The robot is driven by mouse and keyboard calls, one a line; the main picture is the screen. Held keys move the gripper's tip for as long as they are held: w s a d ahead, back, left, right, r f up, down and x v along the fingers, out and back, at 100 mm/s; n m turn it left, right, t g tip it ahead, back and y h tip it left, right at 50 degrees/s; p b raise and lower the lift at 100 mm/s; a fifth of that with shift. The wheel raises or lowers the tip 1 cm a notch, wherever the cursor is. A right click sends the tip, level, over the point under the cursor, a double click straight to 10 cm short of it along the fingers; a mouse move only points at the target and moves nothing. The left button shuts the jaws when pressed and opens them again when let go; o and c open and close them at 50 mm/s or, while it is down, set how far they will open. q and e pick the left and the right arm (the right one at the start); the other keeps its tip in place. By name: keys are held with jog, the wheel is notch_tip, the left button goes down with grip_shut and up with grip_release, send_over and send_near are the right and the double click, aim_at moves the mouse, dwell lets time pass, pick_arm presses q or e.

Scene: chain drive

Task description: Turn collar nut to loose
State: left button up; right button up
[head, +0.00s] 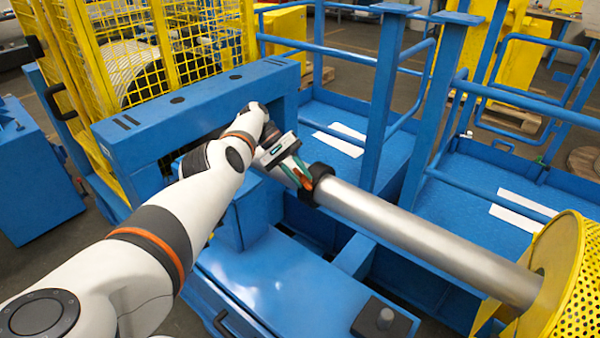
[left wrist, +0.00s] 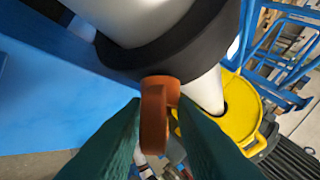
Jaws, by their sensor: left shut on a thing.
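The collar nut (head: 318,180) is a black ring around the silver shaft (head: 420,236) in the head view. It fills the upper part of the left wrist view as a dark band (left wrist: 190,48). An orange lug (left wrist: 155,112) sticks out from the ring. My left gripper (head: 303,174) reaches in from the left beside the collar. Its green fingers lie on both sides of the orange lug and are shut on it. The fingers partly hide the lug in the head view. My right gripper is in neither view.
A blue machine frame (head: 190,110) stands left of the collar, with a yellow mesh guard (head: 160,45) behind. A perforated yellow guard (head: 565,285) covers the shaft's right end. Blue railings (head: 385,90) rise behind the shaft.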

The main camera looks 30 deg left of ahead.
pick_arm(q)
jog(key=shift+s+f+n+t+h+p, duration=0.15)
jog(key=shift+f+n+t+h+p, duration=0.1)
jog(key=shift+n+t+h+p, duration=0.3)
dwell(0.5)
dwell(0.4)
jog(key=o, duration=0.7)
jog(key=shift+c, duration=0.2)
jog(key=shift+o, duration=0.5)
jog(key=shift+w+a, duration=0.1)
jog(key=shift+w, duration=0.1)
jog(key=shift+r, duration=0.1)
